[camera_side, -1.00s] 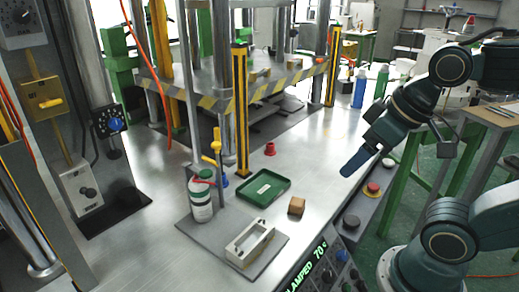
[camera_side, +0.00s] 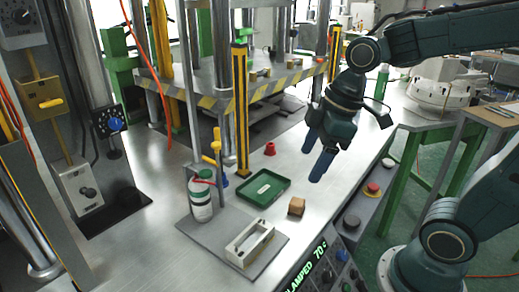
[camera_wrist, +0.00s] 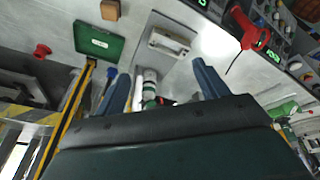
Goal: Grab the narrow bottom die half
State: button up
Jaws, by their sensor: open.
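A pale, hollow rectangular die piece (camera_side: 249,243) lies on a grey plate (camera_side: 270,258) near the bench's front edge. It also shows in the wrist view (camera_wrist: 170,43), upper middle. It may be the narrow bottom die half, but I cannot tell for sure. My gripper (camera_side: 315,160) is open and empty, pointing down above the bench, to the right of and beyond the pale piece, well apart from it. In the wrist view its two blue fingers (camera_wrist: 162,72) stand wide apart.
A green tray (camera_side: 286,186) and a brown block (camera_side: 296,206) lie near the plate. A bottle (camera_side: 201,205) and a post with a yellow handle (camera_side: 217,147) stand at its left. A red cone (camera_side: 270,149) and the striped press table (camera_side: 225,100) are behind.

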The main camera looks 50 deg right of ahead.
jog(key=w+a+f+n+g+y, duration=0.1)
jog(key=w+f+n+g+y, duration=0.2)
jog(key=w+f+n, duration=0.6)
jog(key=shift+w+a+n, duration=0.4)
jog(key=shift+n, duration=0.3)
jog(key=shift+f, duration=0.15)
send_over(253, 233)
jog(key=s, duration=0.2)
jog(key=shift+w+f, duration=0.2)
jog(key=shift+f, duration=3.7)
jog(key=shift+f, duration=0.1)
jog(key=shift+x, duration=2.5)
jog(key=shift+s, duration=0.1)
